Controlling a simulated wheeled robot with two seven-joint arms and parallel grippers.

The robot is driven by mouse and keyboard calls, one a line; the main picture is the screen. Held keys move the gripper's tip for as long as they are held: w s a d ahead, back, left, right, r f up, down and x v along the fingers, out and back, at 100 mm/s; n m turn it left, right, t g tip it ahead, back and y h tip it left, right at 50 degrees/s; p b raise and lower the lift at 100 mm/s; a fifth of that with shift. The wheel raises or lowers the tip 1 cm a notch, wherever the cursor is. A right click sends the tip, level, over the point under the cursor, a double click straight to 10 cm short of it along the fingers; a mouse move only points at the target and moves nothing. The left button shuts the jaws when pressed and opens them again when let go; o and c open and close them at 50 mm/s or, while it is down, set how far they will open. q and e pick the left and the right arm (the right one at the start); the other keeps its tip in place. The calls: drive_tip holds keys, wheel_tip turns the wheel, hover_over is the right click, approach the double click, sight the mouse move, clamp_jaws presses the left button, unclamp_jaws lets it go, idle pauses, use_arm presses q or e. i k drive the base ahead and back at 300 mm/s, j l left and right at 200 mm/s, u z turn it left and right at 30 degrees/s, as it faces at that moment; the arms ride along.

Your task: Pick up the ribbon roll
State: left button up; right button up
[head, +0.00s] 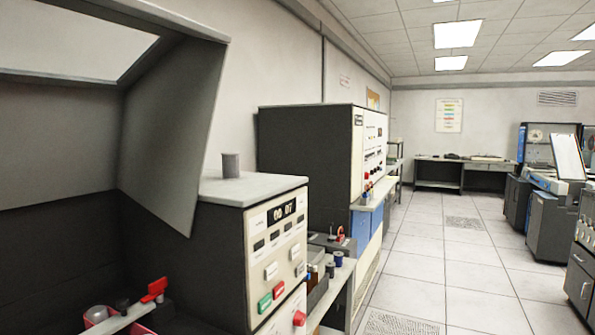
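I cannot tell for sure which thing is the ribbon roll. A small blue spool-like roll (338,258) stands on the low shelf beside the near machine, with a darker small cylinder (330,270) just in front of it. A plain grey cylinder (231,165) stands upright on top of the near machine. Neither of my grippers shows in the head view.
The near machine (277,240) has a pale panel with green and red buttons. A large dark hood (160,130) fills the left side. A red-handled lever (153,290) is at lower left. Tiled floor (430,255) lies open in the aisle; cabinets (551,226) stand on the right.

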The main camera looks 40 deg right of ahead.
sight(231, 161)
drive_tip(key=z, duration=0.95)
drive_tip(key=u, duration=2.2)
drive_tip(key=z, duration=2.2)
